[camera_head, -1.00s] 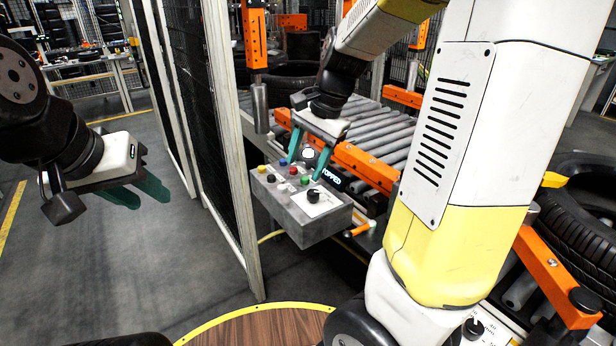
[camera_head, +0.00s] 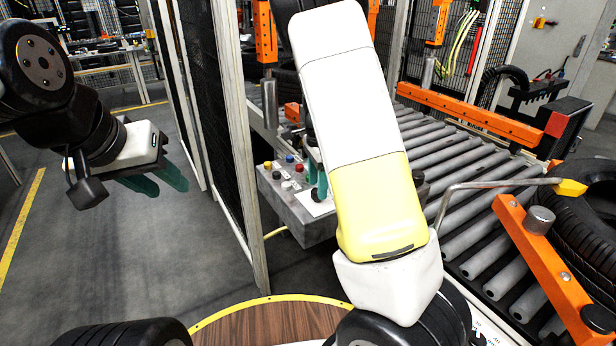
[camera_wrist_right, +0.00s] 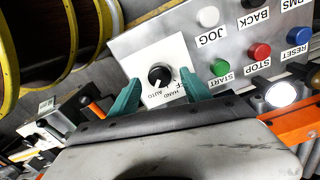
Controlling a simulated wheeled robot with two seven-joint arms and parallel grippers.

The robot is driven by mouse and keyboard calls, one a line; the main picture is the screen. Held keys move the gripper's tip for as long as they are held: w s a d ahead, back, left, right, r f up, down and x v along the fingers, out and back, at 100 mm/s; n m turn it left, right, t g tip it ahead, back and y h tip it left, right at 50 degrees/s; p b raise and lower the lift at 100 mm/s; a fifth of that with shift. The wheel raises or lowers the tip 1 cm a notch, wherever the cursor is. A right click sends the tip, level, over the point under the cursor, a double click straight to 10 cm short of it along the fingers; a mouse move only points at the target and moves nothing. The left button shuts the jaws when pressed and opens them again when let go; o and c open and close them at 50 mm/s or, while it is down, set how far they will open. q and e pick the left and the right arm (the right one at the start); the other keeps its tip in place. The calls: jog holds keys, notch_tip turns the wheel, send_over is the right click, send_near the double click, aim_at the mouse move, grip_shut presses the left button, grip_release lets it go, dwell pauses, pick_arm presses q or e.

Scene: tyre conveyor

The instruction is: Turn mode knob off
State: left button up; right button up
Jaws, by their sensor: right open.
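The mode knob (camera_wrist_right: 160,76) is a black round knob on a white label plate marked AUTO, HAND and a partly covered third word. Its white mark points down in the right wrist view, towards the AUTO and HAND side; I cannot tell the exact setting. The knob sits on the grey control box (camera_head: 291,213) in the head view. My right gripper (camera_wrist_right: 160,79) is open, its teal fingers on either side of the knob with gaps visible. In the head view my right arm hides much of it. My left gripper (camera_head: 158,182) is open and empty, far left.
The green START (camera_wrist_right: 220,67), red STOP (camera_wrist_right: 259,51), blue RESET (camera_wrist_right: 298,36) and white JOG (camera_wrist_right: 208,17) buttons lie close to the right finger. A fence (camera_head: 228,130) stands left of the box. The roller conveyor (camera_head: 455,165) lies to the right.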

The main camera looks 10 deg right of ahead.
jog(key=shift+f, duration=0.8)
grip_shut()
